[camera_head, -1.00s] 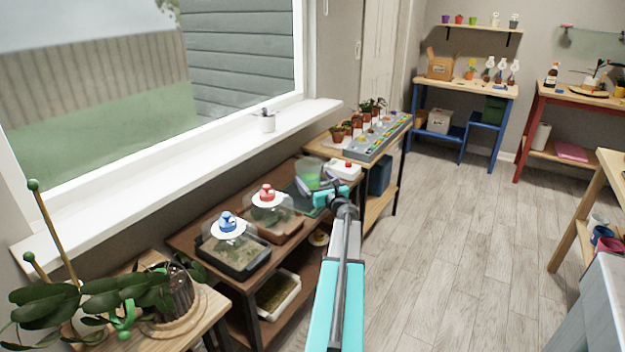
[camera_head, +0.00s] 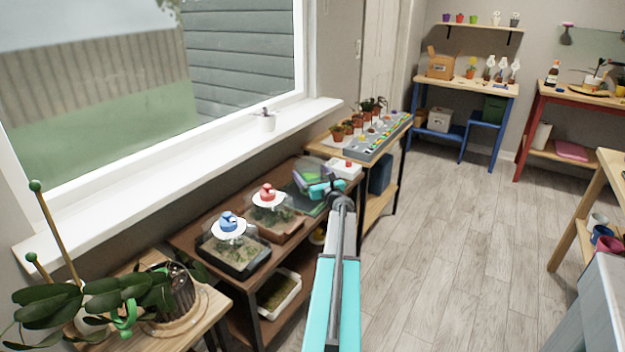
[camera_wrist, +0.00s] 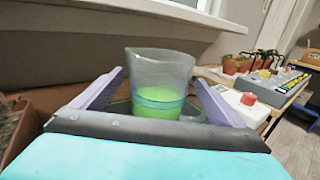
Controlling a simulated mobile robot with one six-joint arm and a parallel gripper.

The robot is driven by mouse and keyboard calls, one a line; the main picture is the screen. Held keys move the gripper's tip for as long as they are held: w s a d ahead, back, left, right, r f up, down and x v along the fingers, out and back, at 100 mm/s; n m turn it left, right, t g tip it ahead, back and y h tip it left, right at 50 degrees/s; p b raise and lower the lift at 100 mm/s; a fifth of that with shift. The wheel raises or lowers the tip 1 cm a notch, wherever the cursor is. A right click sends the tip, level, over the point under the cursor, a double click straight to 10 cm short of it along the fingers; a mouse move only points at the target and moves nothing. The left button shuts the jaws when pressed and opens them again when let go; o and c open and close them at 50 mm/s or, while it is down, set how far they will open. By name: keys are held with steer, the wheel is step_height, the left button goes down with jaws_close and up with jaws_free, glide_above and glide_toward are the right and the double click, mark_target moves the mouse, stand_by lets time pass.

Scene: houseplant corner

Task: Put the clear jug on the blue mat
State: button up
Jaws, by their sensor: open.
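The clear jug (camera_wrist: 160,83) holds green liquid and stands upright in the wrist view, its handle to the lower right. My gripper (camera_wrist: 160,98) is open, with one purple finger on each side of the jug; I cannot tell whether they touch it. In the head view my gripper (camera_head: 318,186) is over the far end of the brown shelf and largely hides the jug. A dark teal mat (camera_head: 312,207) shows under and in front of the gripper. I cannot make out a clearly blue mat.
Two clear-domed trays with a blue knob (camera_head: 228,221) and a red knob (camera_head: 268,192) stand nearer on the shelf. A white box with a red button (camera_head: 346,169) is just right of my gripper. The window sill (camera_head: 190,170) runs behind. The floor at right is open.

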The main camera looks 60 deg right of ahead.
mark_target(314, 168)
steer(key=c, duration=1.6)
steer(key=shift+r, duration=0.1)
steer(key=shift+r, duration=0.1)
steer(key=shift+r, duration=1.4)
steer(key=shift+s+a+r, duration=0.15)
steer(key=shift+r, duration=0.1)
steer(key=s+a, duration=0.3)
steer(key=a, duration=0.1)
steer(key=s+a+r+b, duration=0.1)
steer(key=s+a, duration=0.2)
steer(key=a, duration=0.1)
steer(key=s+a, duration=0.4)
steer(key=shift+r, duration=0.2)
